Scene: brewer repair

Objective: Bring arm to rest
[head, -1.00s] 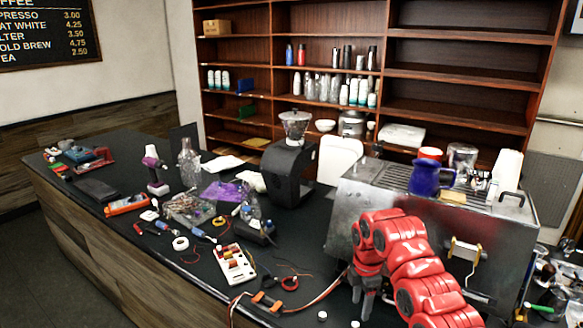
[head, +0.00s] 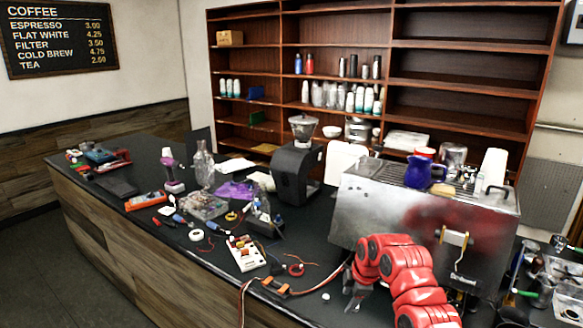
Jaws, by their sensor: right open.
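My right arm comes in from the bottom right in the head view, red and bent in front of the metal brewer (head: 400,215). Its dark gripper (head: 356,298) points down over the counter's front edge, left of the brewer's lower front. It is open, and I see nothing between its fingers. My left gripper is not in the view.
A blue pitcher (head: 424,174) stands on the brewer. Tools crowd the right side. A wooden shelf (head: 340,25) stands behind.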

